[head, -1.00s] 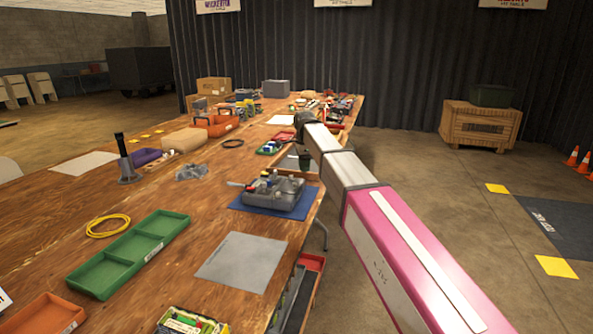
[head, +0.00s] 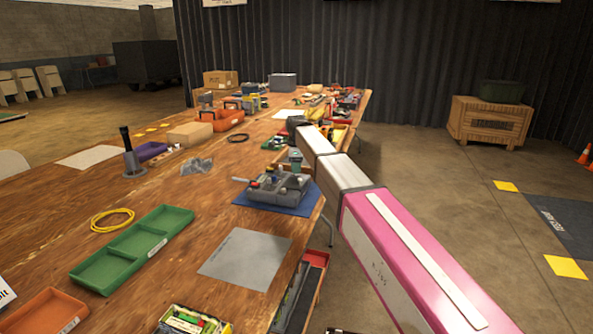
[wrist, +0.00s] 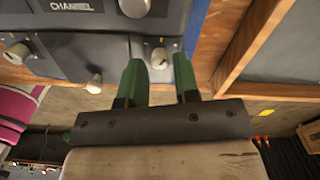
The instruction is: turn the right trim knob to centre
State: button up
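The grey control box (head: 272,196) sits on a blue mat at the table's right edge. In the wrist view, its panel (wrist: 110,40) carries a "CHANNEL" label and several pale knobs. The rightmost knob (wrist: 160,59) stands between the green fingertips of my gripper (wrist: 159,66). My gripper is open, with one finger on each side of this knob and a narrow gap showing. I cannot read the knob's pointer clearly. In the head view, my gripper (head: 295,158) hangs down at the box's far side and is small there.
Other knobs stand close by, one above (wrist: 135,7) and one to the left (wrist: 95,84). A blue mat (head: 308,207) lies under the box. A green tray (head: 130,250) and a grey sheet (head: 246,259) lie nearer on the wooden table. Open floor lies to the right.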

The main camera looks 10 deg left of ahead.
jog(key=shift+f, duration=0.6)
grip_shut()
jog(key=shift+n, duration=2.8)
